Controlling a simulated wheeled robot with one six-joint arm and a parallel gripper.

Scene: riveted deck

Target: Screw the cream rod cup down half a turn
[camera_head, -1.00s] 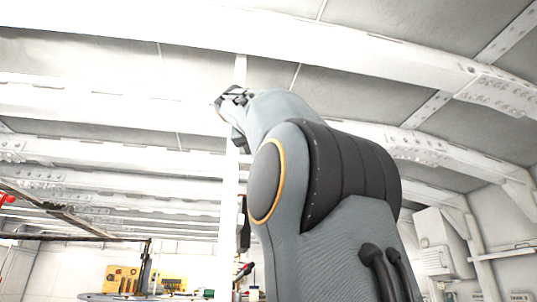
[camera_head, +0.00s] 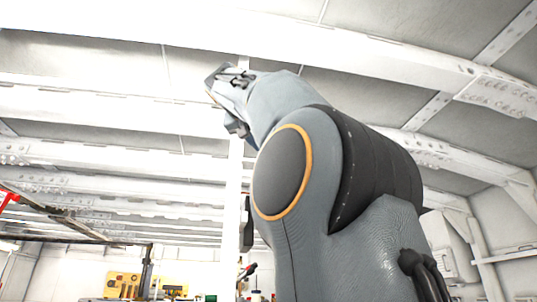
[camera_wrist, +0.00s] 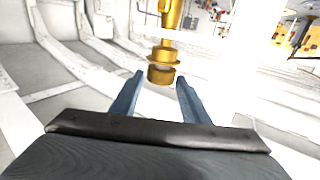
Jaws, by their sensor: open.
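In the wrist view a gold-coloured fitting (camera_wrist: 163,53) with a stem, a flange and a short round lower part stands ahead of my gripper (camera_wrist: 160,80), between the fingertips in the picture. My two blue-grey fingers are apart and nothing is seen held in them. Whether they reach around the fitting or stop short of it, I cannot tell. No clearly cream cup shows; the area around the fitting is washed out white. In the head view my raised arm fills the middle, and its far end is up near the ceiling beams; the fingers are not clear there.
White ceiling beams (camera_head: 130,105) run close above my arm. A white upright post (camera_head: 234,190) stands behind it. A yellow panel (camera_head: 123,285) and small items are low at the back. A wall cabinet (camera_head: 440,240) is at right, partly behind my arm.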

